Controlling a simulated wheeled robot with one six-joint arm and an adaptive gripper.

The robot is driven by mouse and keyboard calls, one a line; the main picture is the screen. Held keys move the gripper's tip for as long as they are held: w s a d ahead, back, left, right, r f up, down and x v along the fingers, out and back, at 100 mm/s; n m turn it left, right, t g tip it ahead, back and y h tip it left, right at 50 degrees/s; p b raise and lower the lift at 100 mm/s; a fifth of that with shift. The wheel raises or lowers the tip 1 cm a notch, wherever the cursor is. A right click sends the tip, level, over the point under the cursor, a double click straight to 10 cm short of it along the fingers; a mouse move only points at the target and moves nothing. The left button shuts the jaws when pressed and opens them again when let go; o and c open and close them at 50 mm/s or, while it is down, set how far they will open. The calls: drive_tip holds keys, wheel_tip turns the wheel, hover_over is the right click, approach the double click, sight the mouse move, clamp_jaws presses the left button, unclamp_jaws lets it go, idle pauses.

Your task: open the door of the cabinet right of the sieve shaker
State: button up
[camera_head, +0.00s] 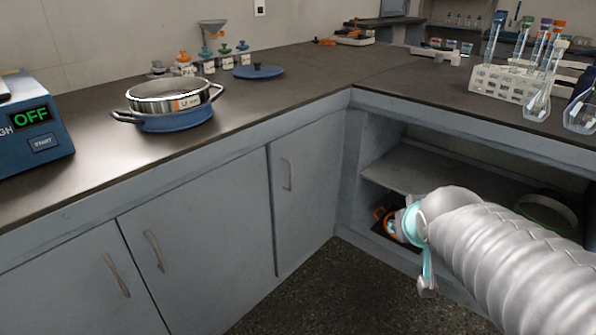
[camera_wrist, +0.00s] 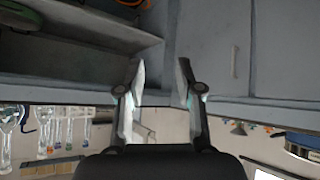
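A blue machine (camera_head: 30,120) with a green OFF display and START button stands on the counter at the far left; I take it as the sieve shaker. Grey cabinet doors run below the counter: one with a handle at its right edge (camera_head: 75,290), a wide middle door (camera_head: 205,230) with a handle at its left edge, and a narrower door (camera_head: 305,190) near the corner. All look closed. In the wrist view a closed door (camera_wrist: 215,45) with a vertical handle (camera_wrist: 235,62) shows right of my gripper (camera_wrist: 160,72). My gripper is open and empty, its fingers apart, before the cabinet fronts.
A metal sieve on a blue pan (camera_head: 170,105) and a blue lid (camera_head: 258,71) stand on the counter. An open shelf unit (camera_head: 400,165) with an orange-and-black item (camera_head: 385,222) is at right. A test tube rack (camera_head: 510,85) and flasks stand above. The floor (camera_head: 330,290) is clear.

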drive_tip(key=w+a+f+n+t+y, duration=0.1)
drive_tip(key=w+a+n+t, duration=0.15)
drive_tip(key=w, duration=1.05)
drive_tip(key=n+t+y+b, duration=0.15)
drive_tip(key=n+y, duration=0.35)
drive_tip(key=y, duration=0.7)
hover_over(291, 190)
drive_tip(key=f, duration=0.9)
drive_tip(key=shift+w+f, duration=0.15)
drive_tip(key=shift+w, duration=0.15)
clamp_jaws()
